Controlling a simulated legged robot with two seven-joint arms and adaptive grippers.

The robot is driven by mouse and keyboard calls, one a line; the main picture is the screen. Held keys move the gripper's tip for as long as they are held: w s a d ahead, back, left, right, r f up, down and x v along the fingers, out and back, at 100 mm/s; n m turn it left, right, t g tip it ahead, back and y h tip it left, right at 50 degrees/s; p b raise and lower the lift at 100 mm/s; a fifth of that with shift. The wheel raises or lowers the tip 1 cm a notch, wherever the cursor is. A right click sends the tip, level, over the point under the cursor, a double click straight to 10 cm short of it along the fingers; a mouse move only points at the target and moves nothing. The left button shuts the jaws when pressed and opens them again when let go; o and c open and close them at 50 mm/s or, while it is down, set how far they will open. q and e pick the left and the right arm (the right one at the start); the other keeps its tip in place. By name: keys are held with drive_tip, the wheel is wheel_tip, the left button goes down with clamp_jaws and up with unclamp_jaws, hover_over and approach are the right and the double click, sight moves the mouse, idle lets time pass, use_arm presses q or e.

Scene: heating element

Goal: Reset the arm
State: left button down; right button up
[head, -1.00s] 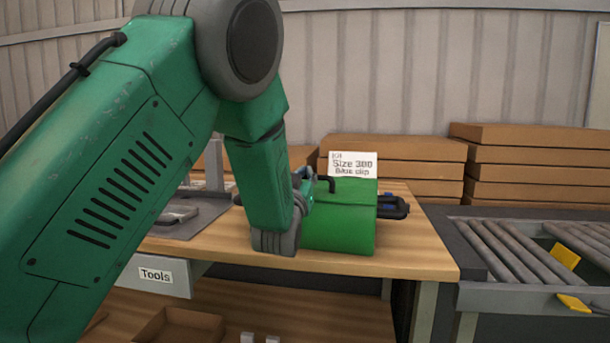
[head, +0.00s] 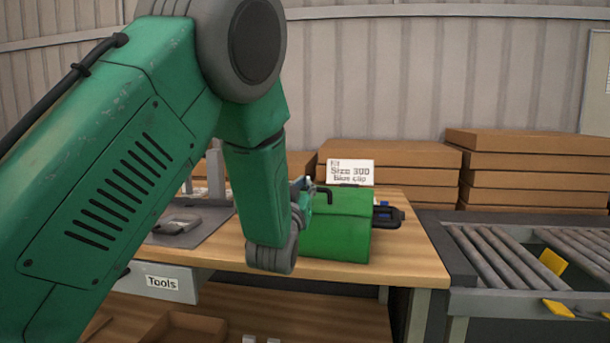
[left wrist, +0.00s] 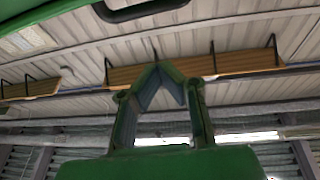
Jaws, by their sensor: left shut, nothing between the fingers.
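My left arm is green and fills the left of the head view, bending down over the wooden workbench (head: 420,270). My left gripper (head: 303,188) is a small bluish shape beside the forearm, partly hidden by it. In the left wrist view the gripper (left wrist: 166,68) points up with its two fingers meeting at the tips, empty. A green rounded block (head: 337,228) shows right of the forearm; I cannot tell whether it rests on the bench or belongs to my arm. My right gripper is not in view.
A white sign (head: 350,172) reads "Size 300 Blue clip". A black part with blue (head: 388,216) lies right of the green block. Stacked cardboard boxes (head: 530,165) stand behind. A roller conveyor (head: 490,258) is at right, a grey mat (head: 208,226) at left. The bench's right front is clear.

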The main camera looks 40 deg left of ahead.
use_arm(q)
drive_tip(key=shift+s+d+f, duration=0.2)
drive_tip(key=shift+s+f, duration=0.4)
drive_tip(key=shift+s, duration=0.05)
drive_tip(key=shift+s+d+f, duration=0.25)
drive_tip(key=shift+s+f, duration=0.35)
drive_tip(key=shift+s, duration=0.1)
drive_tip(key=shift+s+d+f, duration=0.2)
drive_tip(key=shift+s+f, duration=0.4)
drive_tip(key=shift+s, duration=0.05)
